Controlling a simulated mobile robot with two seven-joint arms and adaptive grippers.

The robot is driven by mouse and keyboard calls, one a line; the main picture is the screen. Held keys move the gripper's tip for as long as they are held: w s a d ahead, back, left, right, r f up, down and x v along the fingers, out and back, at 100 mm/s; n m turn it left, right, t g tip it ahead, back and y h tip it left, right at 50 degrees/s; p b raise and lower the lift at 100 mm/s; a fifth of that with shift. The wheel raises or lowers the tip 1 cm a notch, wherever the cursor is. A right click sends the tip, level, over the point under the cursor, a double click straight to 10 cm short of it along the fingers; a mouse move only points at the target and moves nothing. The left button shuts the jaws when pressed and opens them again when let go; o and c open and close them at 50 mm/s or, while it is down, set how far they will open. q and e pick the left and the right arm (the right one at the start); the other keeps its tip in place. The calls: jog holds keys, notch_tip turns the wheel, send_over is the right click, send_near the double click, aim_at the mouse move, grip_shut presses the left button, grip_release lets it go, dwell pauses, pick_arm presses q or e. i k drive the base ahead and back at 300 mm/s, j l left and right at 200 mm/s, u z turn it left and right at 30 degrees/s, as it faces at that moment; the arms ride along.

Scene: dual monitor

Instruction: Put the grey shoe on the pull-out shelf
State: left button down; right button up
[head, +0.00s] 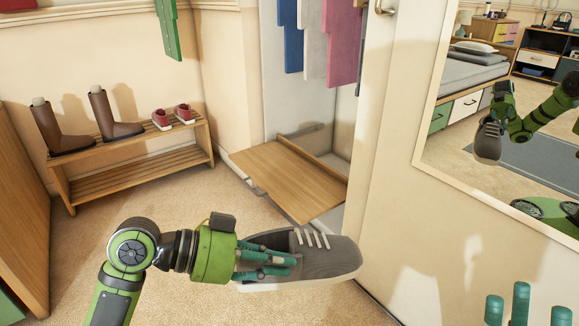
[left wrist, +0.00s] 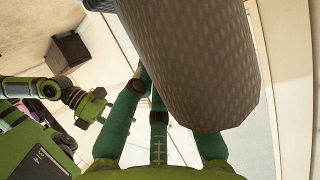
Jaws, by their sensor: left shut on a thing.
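The grey shoe (head: 335,262) has white laces and a pale sole. My left gripper (head: 287,262) is shut on it and holds it up in the head view, toe to the right. In the left wrist view the shoe's textured grey surface (left wrist: 195,60) fills the upper middle, among the green fingers (left wrist: 160,125). The pull-out shelf (head: 285,178) is a bare wooden board extending from the wardrobe, above and behind the shoe in the picture. My right gripper (head: 522,300) shows at the lower right with its fingers spread and empty, its base cut off.
A wooden shoe rack (head: 140,165) at the left carries brown boots (head: 115,120) and red shoes (head: 172,117). Clothes (head: 318,40) hang above the shelf. A door edge (head: 375,130) and a wall mirror (head: 480,120) stand to the right. Carpet between rack and shelf is clear.

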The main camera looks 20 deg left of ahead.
aim_at(268, 157)
jog(key=i+j+z, duration=0.15)
jog(key=j, duration=0.4)
jog(key=i+j+z, duration=0.1)
jog(key=i+j, duration=0.2)
jog(key=j, duration=0.3)
jog(key=i+j+z, duration=0.15)
jog(key=j, duration=0.45)
jog(key=i+j+z, duration=0.15)
jog(key=j, duration=0.45)
jog(key=i+j+z, duration=0.1)
jog(key=j, duration=0.55)
jog(key=i+j+z, duration=0.15)
jog(key=j, duration=0.5)
jog(key=i+j+z, duration=0.15)
jog(key=j, duration=0.5)
